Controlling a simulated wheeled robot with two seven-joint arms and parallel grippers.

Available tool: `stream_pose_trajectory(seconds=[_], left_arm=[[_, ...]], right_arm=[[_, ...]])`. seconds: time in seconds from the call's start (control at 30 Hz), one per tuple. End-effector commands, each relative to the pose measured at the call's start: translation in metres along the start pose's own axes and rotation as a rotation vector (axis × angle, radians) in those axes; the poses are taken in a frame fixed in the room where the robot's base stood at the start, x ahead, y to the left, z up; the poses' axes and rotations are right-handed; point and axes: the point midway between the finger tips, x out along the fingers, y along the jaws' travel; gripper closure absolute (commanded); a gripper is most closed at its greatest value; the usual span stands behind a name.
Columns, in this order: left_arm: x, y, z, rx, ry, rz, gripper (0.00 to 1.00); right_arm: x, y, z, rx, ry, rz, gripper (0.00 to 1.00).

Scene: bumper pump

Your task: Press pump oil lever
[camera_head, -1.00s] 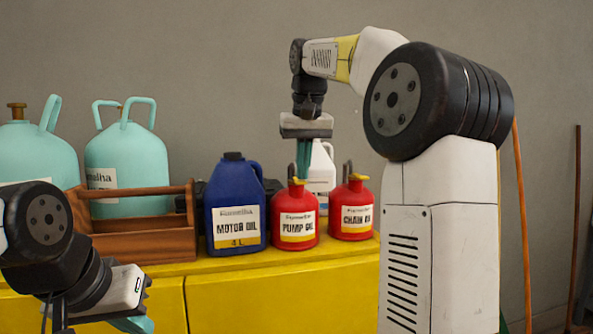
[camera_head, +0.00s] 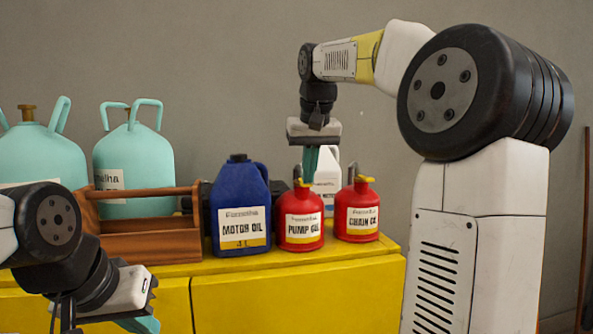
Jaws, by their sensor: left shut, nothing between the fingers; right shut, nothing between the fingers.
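My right gripper (camera_head: 310,178) is shut and empty, pointing down. Its teal fingertips are at the can's top, just right of the lever; I cannot tell whether they touch. My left gripper (camera_head: 150,326) is shut and empty at the lower left, in front of the cabinet and away from the can.
A red chain oil can (camera_head: 357,210) stands to the right, a blue motor oil jug (camera_head: 239,208) to the left. A white bottle (camera_head: 327,180) stands behind. A wooden toolbox (camera_head: 150,245) and teal tanks (camera_head: 134,160) are further left on the yellow cabinet (camera_head: 300,295).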

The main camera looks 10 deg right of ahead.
Motion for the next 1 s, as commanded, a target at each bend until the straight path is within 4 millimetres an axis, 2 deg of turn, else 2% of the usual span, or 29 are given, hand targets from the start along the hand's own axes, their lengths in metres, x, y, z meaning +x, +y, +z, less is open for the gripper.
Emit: stream_pose_trajectory(seconds=[0.3, 1.0], left_arm=[[0.000, 0.000, 0.000, 0.000, 0.000, 0.000, 1.00], [0.000, 0.000, 0.000, 0.000, 0.000, 0.000, 1.00]], right_arm=[[0.004, 0.000, 0.009, -0.001, 0.148, 0.000, 1.00], [0.011, 0.000, 0.017, 0.000, 0.141, 0.000, 1.00]])
